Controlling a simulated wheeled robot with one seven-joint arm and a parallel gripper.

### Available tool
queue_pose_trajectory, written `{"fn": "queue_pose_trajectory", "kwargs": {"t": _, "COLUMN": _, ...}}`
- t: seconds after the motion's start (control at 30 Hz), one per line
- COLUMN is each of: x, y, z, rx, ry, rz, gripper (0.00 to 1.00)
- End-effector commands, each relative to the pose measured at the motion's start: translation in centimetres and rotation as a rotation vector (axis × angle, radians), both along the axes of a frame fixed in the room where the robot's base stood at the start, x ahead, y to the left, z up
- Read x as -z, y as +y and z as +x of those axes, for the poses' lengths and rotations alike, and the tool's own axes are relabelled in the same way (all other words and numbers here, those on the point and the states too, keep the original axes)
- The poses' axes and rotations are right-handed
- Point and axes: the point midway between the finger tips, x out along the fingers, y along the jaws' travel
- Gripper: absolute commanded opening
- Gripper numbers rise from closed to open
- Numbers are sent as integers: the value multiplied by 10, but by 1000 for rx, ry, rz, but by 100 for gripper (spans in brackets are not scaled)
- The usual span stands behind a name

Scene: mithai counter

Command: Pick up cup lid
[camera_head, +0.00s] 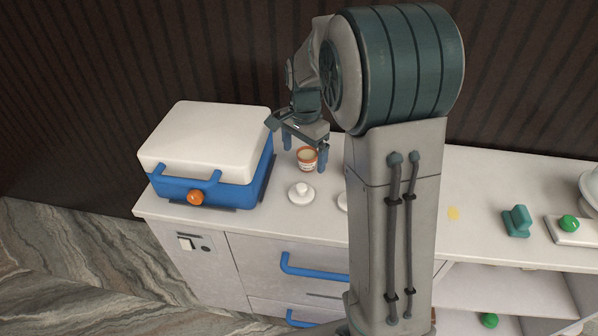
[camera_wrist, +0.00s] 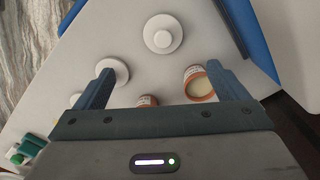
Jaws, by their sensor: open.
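A round white cup lid with a raised knob (camera_head: 301,193) lies flat on the white counter, in front of an open orange-and-white cup (camera_head: 307,158). In the wrist view this lid (camera_wrist: 163,33) lies beyond my fingertips, near top centre. A second similar white lid (camera_head: 342,201) is mostly hidden by my column in the head view; in the wrist view it (camera_wrist: 113,72) shows partly behind the left finger. My gripper (camera_head: 304,150) is open and empty above the counter, near the cup. The wrist view shows its two fingers (camera_wrist: 160,72) wide apart, with the cup (camera_wrist: 200,83) by the right one.
A blue box with a white top (camera_head: 207,150) stands left of the lid. A second orange cup (camera_wrist: 147,101) shows partly above the gripper body in the wrist view. A teal block (camera_head: 517,221) and a green knob on a white base (camera_head: 568,223) are at right.

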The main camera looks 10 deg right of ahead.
Motion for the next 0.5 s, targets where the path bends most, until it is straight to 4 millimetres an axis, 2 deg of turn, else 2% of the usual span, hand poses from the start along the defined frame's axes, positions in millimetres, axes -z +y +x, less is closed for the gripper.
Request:
{"fn": "queue_pose_trajectory", "kwargs": {"t": 0.07, "x": -2, "y": 0, "z": 3, "rx": 13, "ry": 2, "rz": -1, "gripper": 93}}
{"fn": "queue_pose_trajectory", "kwargs": {"t": 0.17, "x": 10, "y": -1, "z": 4, "rx": 21, "ry": 6, "rz": -2, "gripper": 93}}
{"fn": "queue_pose_trajectory", "kwargs": {"t": 0.5, "x": 73, "y": -2, "z": 3, "rx": 21, "ry": 5, "rz": -2, "gripper": 93}}
